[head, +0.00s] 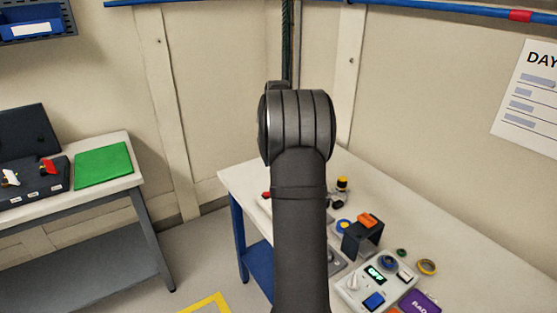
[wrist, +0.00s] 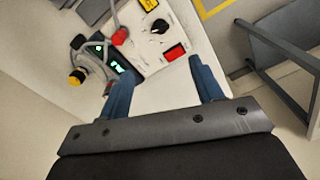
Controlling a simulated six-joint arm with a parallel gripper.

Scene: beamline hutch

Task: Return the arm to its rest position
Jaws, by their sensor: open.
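My arm (head: 298,215) rises through the middle of the head view, its dark joint in front of the wall and the white bench. My gripper is hidden behind the arm in the head view. In the wrist view my gripper (wrist: 162,92) shows two blue fingers spread apart with nothing between them. The fingertips look apart from the panel; the exact gap cannot be told.
The white bench (head: 385,213) at right holds a control box (head: 370,288), an orange block (head: 368,219) on a dark stand, and several rings. A second bench at left holds a green mat (head: 103,165) and a dark case (head: 35,180). Open floor lies between the benches.

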